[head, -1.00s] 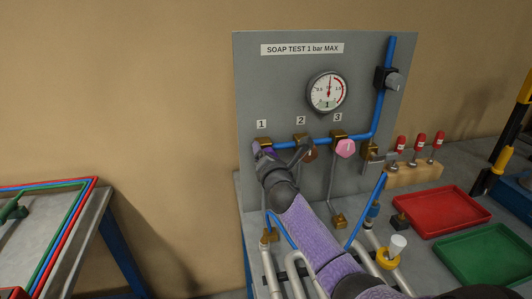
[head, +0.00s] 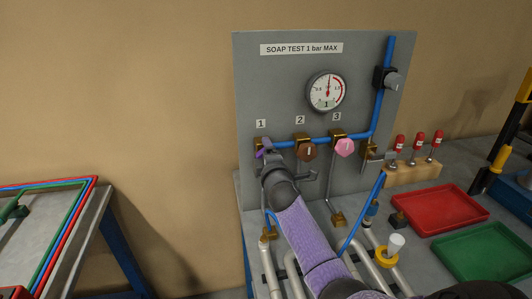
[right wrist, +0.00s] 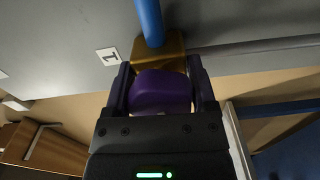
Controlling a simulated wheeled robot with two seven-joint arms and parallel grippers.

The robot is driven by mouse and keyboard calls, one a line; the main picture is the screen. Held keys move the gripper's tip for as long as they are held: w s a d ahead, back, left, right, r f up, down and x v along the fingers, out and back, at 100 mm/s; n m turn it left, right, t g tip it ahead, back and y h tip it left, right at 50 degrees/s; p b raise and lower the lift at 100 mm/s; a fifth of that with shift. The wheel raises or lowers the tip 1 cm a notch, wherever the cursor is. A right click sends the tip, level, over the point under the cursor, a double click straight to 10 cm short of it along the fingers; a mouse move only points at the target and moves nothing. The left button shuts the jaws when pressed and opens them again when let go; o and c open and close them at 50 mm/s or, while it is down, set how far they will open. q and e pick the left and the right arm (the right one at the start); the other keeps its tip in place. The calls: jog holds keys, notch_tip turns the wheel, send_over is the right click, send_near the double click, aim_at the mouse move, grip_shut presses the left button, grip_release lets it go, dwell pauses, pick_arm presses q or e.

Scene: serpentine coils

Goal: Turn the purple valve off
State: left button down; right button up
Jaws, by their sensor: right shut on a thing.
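The purple valve (head: 266,145) sits under label 1 at the left end of the blue pipe on the grey panel. My right gripper (head: 267,153) is at the valve and covers part of it in the head view. In the right wrist view the purple handle (right wrist: 160,92) is between the two fingers of my right gripper (right wrist: 160,95), which is shut on it. The valve's brass body (right wrist: 160,52) shows behind the handle, below the blue pipe. The handle's exact angle is hard to tell. My left gripper is not in view.
A brown knob (head: 307,152) under label 2 and a pink knob (head: 345,148) under label 3 are close by on the right. A gauge (head: 326,91) is above. A red tray (head: 447,211) and a green tray (head: 487,254) lie at the right.

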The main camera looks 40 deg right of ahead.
jog(key=m, duration=0.2)
jog(key=shift+m, duration=0.4)
jog(key=m, duration=0.3)
jog(key=shift+f+m+p, duration=0.1)
jog(key=shift+m+p, duration=0.2)
jog(key=shift+p, duration=0.1)
jog(key=m, duration=0.3)
jog(key=shift+m+p, duration=0.3)
jog(key=shift+p, duration=0.05)
jog(key=m+p, duration=0.1)
jog(key=m, duration=0.3)
jog(key=shift+a+f+m, duration=0.1)
jog(key=shift+a+m, duration=0.05)
jog(key=shift+m, duration=0.15)
jog(key=m, duration=0.2)
jog(key=shift+m, duration=0.3)
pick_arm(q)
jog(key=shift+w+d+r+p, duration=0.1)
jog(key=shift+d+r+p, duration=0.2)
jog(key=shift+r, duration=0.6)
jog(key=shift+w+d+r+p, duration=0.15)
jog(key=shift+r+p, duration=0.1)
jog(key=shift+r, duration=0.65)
pick_arm(e)
jog(key=shift+w+m, duration=0.1)
jog(key=shift+m, duration=1.7)
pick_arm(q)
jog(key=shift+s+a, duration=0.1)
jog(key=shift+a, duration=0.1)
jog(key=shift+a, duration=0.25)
